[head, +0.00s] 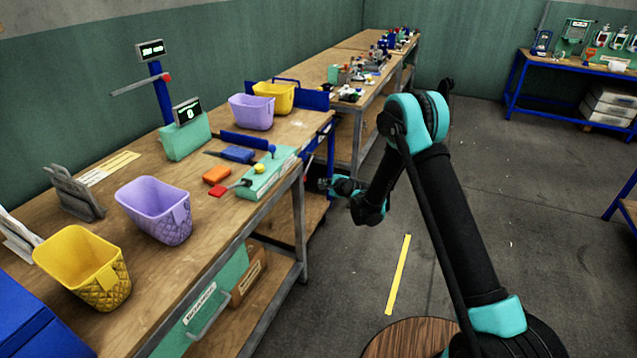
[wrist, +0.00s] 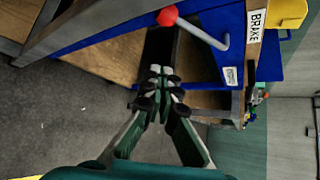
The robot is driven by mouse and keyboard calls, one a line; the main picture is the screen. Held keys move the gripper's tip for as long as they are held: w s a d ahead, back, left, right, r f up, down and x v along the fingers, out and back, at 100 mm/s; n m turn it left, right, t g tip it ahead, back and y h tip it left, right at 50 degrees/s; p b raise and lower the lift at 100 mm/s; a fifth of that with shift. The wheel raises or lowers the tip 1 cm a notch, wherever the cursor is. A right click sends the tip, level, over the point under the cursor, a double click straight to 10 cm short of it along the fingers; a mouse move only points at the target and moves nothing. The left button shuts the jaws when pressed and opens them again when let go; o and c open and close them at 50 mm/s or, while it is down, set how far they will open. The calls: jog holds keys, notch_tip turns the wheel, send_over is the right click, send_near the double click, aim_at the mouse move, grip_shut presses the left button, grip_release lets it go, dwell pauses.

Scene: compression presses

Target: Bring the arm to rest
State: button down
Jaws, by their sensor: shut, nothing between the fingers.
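My arm (head: 440,190) is in the head view, right of the workbench, bent at a high elbow and reaching down toward the bench's right end. My gripper (head: 325,185) is beside the bench edge, below the level of its top. In the wrist view my gripper (wrist: 160,72) has its fingertips together, with nothing held between them. Behind the fingertips are the blue bench edge and a lever with a red knob (wrist: 167,15). I cannot tell how far the fingers are from the bench.
The workbench (head: 215,215) holds purple and yellow baskets, a green press unit (head: 185,135) and small blocks. A "BRAKE" label (wrist: 256,22) is near the lever. A second bench (head: 345,75) stands behind. The floor (head: 510,200) right of my arm is clear.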

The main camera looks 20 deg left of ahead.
jog(key=s+d+r+n+h, duration=0.2)
jog(key=s+d+r, duration=0.25)
jog(key=d, duration=0.55)
jog(key=s+d+r+n+g+h, duration=0.1)
jog(key=s+d+r+n, duration=0.2)
jog(key=d+r, duration=0.5)
jog(key=s+d+r+n+h, duration=0.2)
jog(key=s+d+r, duration=0.15)
jog(key=d, duration=0.75)
jog(key=s+d+f+n+g+h, duration=0.1)
jog(key=s+d+n+h, duration=0.1)
jog(key=s+d, duration=0.9)
jog(key=s+d+n+g+h, duration=0.2)
jog(key=s+d+n, duration=0.3)
jog(key=s+d, duration=0.6)
jog(key=s, duration=0.6)
jog(key=shift+s+f, duration=0.25)
jog(key=shift+f, duration=0.15)
